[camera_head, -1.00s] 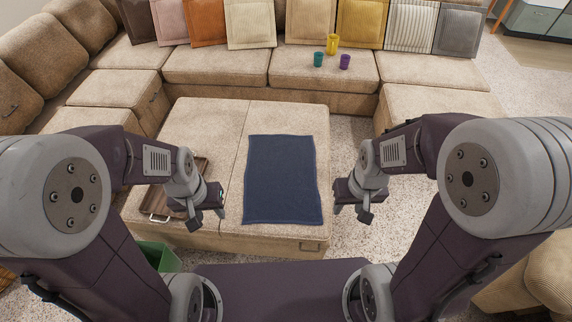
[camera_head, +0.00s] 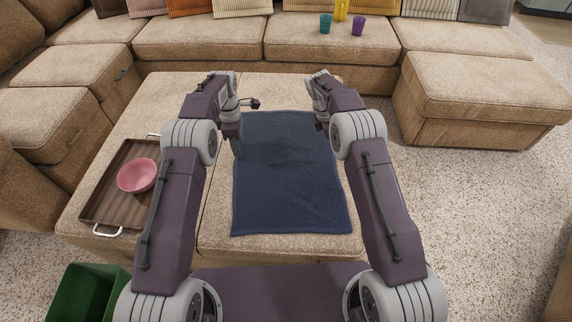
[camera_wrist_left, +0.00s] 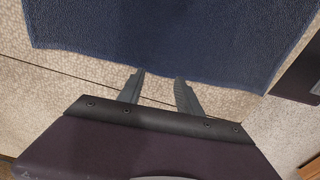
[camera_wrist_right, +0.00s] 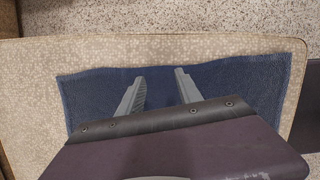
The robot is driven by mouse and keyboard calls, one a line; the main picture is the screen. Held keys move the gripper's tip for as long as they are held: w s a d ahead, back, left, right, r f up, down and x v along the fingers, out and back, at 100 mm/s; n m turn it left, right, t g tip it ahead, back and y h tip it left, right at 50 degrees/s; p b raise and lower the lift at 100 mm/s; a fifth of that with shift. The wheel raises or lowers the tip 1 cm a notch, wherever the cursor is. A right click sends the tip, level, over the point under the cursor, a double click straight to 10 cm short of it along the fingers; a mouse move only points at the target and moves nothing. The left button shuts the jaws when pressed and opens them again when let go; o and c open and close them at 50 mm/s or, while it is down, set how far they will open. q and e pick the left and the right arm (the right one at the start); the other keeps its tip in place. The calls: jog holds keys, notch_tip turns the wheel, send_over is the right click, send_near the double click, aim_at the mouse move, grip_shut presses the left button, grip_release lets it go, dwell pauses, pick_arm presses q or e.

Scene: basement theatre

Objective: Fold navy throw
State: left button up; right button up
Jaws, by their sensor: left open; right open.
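The navy throw (camera_head: 288,182) lies flat and spread out on the beige ottoman (camera_head: 220,228), with its far edge between my two arms. My left gripper (camera_head: 246,126) is open at the throw's far left. In the left wrist view, its empty fingertips (camera_wrist_left: 159,76) are at the edge of the throw (camera_wrist_left: 170,38). My right gripper is at the far right and mostly hidden by its own arm in the head view. In the right wrist view, its open, empty fingers (camera_wrist_right: 160,76) show over the throw (camera_wrist_right: 84,98) near an edge.
A dark tray (camera_head: 103,207) with a pink bowl (camera_head: 137,176) sits on the ottoman's left side. A green bin (camera_head: 82,296) stands on the floor at lower left. Sofa sections surround the back and left. Cups (camera_head: 326,24) (camera_head: 358,26) stand on the back seat.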

aim_at(241, 164)
pick_arm(q)
notch_tip(241, 164, down, 8)
jog(key=shift+r, duration=0.1)
pick_arm(e)
notch_tip(241, 164, down, 8)
jog(key=shift+r, duration=0.1)
pick_arm(q)
jog(key=shift+f, duration=0.2)
pick_arm(e)
jog(key=shift+f, duration=0.2)
pick_arm(q)
grip_shut()
pick_arm(e)
grip_shut()
